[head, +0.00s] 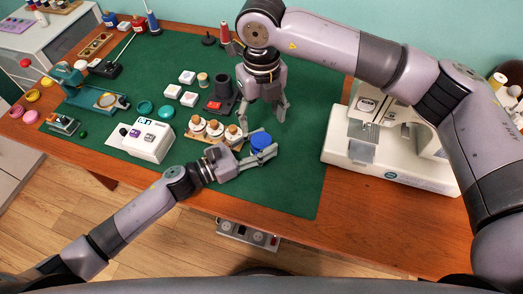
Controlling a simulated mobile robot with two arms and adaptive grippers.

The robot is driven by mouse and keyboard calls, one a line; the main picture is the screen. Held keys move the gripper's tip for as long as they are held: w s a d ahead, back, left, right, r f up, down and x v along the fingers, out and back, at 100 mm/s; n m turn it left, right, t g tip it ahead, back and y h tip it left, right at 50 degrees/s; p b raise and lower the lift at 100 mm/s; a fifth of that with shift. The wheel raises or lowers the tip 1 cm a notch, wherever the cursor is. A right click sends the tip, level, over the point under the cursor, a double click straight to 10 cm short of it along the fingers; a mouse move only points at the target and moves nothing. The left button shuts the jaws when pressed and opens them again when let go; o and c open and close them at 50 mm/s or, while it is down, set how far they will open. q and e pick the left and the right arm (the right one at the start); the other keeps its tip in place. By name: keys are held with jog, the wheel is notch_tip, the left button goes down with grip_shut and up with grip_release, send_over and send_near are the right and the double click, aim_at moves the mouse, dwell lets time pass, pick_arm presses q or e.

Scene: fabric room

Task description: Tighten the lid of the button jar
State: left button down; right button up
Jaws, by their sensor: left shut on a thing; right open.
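The button jar shows as a round blue lid (261,141) on the green mat, near the front middle of the table. My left gripper (264,149) is shut around the jar just below the lid, coming in from the left. The jar's body is mostly hidden by the fingers and lid. My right gripper (264,110) is open and empty, pointing down behind the jar and apart from it. I cannot tell how tightly the lid sits.
A white box with buttons (148,139) is further left. A dark cylinder (223,86) stands behind. A white sewing machine (385,140) stands to the right. The mat's front right is clear.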

jog(key=n, duration=0.4)
jog(key=shift+n, duration=0.3)
jog(key=n, duration=1.2)
jog(key=shift+n, duration=0.4)
jog(key=n, duration=0.8)
jog(key=shift+n, duration=0.3)
jog(key=n, duration=1)
jog(key=shift+s, duration=0.1)
